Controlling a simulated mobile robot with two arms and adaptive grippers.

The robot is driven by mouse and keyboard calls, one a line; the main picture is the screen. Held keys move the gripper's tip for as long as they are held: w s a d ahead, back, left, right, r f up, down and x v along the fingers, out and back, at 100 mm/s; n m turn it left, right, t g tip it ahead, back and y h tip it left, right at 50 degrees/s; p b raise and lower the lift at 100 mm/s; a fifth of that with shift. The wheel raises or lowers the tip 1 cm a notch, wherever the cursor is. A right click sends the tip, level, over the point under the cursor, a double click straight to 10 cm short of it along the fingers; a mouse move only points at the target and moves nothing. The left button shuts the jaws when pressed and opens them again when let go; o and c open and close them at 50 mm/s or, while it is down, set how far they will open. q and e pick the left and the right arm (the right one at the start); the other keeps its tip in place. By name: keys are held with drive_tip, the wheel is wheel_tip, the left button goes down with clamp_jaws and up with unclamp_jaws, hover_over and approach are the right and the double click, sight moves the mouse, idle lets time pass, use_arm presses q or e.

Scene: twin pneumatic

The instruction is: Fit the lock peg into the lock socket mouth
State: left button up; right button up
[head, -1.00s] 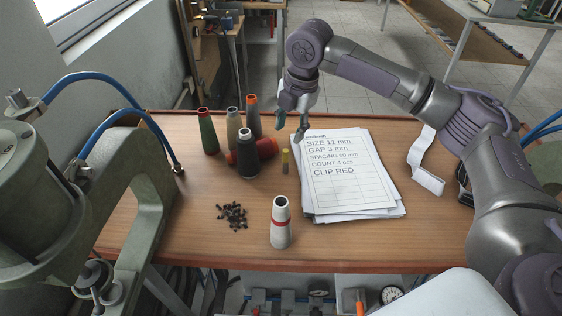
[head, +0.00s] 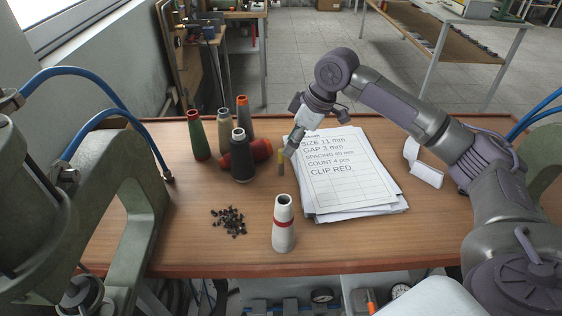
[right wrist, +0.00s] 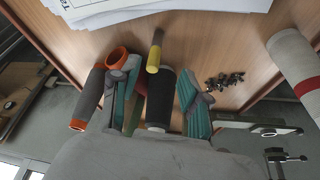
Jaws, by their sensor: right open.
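No part is plainly recognizable as the lock peg or the lock socket mouth. A small upright yellow stick (head: 281,162) stands on the table left of the papers; I cannot tell whether it is the peg. In the right wrist view the yellow stick (right wrist: 154,59) shows just beyond my fingertips. My right gripper (head: 291,147) is low over the table beside the stick, partly hidden by its own wrist. In the right wrist view my right gripper (right wrist: 157,72) has its fingers apart, with nothing held. My left gripper is not in view.
Papers (head: 350,180) cover the middle right. A green-grey machine (head: 140,200) stands left.

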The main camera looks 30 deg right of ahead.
drive_tip(key=p, duration=0.1)
hover_over(281, 173)
drive_tip(key=f, duration=0.5)
drive_tip(key=shift+w+d+f, duration=0.25)
drive_tip(key=shift+w+f, duration=0.15)
drive_tip(key=shift+s, duration=0.1)
clamp_jaws()
